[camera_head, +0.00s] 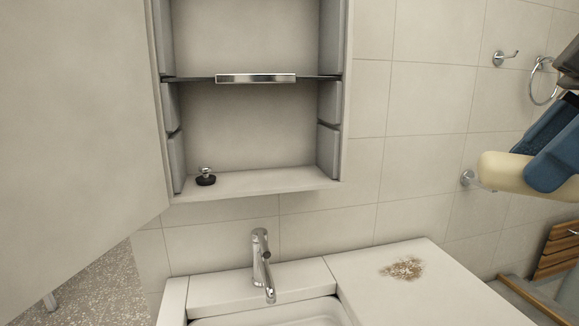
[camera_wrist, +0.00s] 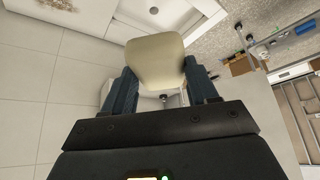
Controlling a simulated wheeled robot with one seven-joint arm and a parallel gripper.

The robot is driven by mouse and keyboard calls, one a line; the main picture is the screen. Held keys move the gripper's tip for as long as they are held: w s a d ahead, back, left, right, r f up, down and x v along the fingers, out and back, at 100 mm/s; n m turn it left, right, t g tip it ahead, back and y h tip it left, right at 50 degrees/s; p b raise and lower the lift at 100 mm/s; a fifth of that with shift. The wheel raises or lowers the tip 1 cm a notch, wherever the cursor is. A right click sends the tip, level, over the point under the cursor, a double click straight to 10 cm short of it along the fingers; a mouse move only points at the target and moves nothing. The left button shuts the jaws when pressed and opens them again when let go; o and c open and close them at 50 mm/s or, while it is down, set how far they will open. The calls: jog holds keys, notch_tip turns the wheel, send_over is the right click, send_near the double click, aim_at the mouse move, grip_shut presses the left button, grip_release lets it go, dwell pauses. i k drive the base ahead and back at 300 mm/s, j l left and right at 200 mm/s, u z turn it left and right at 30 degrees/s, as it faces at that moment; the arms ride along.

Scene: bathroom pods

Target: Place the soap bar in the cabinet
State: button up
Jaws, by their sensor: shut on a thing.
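The cream soap bar (camera_head: 505,170) is at the right of the head view, held between the blue fingers of my gripper (camera_head: 550,150). In the wrist view the soap bar (camera_wrist: 155,62) sits between the two fingertips of my gripper (camera_wrist: 158,82), which is shut on it. The cabinet (camera_head: 256,178) hangs on the wall left of the gripper, with its door (camera_head: 75,120) open to the left. Its lower compartment holds a small dark-based metal item (camera_head: 205,177). My gripper and the soap are outside the cabinet, well to its right.
A shelf with a metal front strip (camera_head: 255,78) divides the cabinet. Below are a faucet (camera_head: 262,265), a basin (camera_head: 270,315) and a counter (camera_head: 400,300) with a brown patch (camera_head: 402,269). A hook (camera_head: 505,57) and a towel ring (camera_head: 541,85) are on the right wall.

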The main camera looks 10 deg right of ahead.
aim_at(269, 183)
jog(key=i+j, duration=0.3)
jog(key=i, duration=0.15)
jog(key=i+j, duration=0.25)
jog(key=i, duration=0.2)
